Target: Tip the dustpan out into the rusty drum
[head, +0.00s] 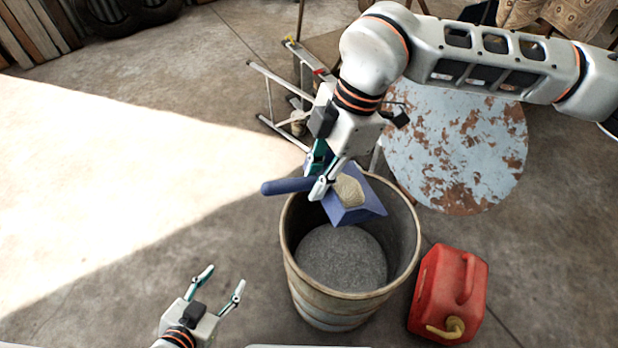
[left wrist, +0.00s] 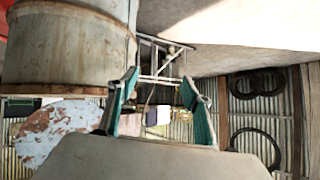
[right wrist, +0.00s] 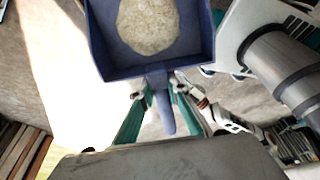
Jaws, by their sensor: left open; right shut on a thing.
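The blue dustpan (head: 368,212) is above the far part of the drum's opening in the head view, with a pale heap (head: 349,191) on it. In the right wrist view the dustpan (right wrist: 205,45) fills the top, with the heap (right wrist: 148,24) in its pan. My right gripper (head: 318,182) is shut on the dustpan's handle (head: 287,186). The rusty drum (head: 340,311) stands open, with a grey surface inside. The drum (left wrist: 70,45) also shows in the left wrist view. My left gripper (head: 224,281) is open and empty, left of the drum.
A red jerrycan (head: 450,295) stands on the floor close to the drum's right. A round table with peeling paint (head: 455,145) is behind it. A metal ladder frame (head: 268,95) stands beyond the drum. The sunlit floor at left is clear.

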